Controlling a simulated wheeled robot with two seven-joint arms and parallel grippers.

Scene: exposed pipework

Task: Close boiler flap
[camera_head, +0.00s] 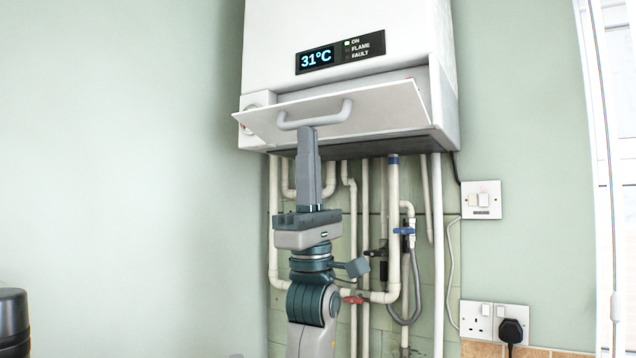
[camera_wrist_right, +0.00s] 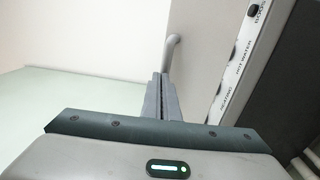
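The boiler flap (camera_head: 385,108) is a white panel under the boiler front. It stands partly open, tilted outward, with a grey bar handle (camera_head: 333,117) on its face. My right gripper (camera_head: 308,130) points up from below, its fingertips at the middle of the handle bar. Its two fingers are together. In the right wrist view, the fingers (camera_wrist_right: 162,82) are side by side, with the handle (camera_wrist_right: 172,50) just beyond their tips and the flap (camera_wrist_right: 198,50) behind. I cannot tell whether they touch the handle. My left gripper is not in view.
The white boiler (camera_head: 400,35) hangs on the wall, its display (camera_head: 318,59) reading 31°C. White pipes (camera_head: 393,220) with valves run below it, behind my right arm. Wall sockets (camera_head: 494,323) and a switch (camera_head: 480,200) are at right. The wall at left is bare.

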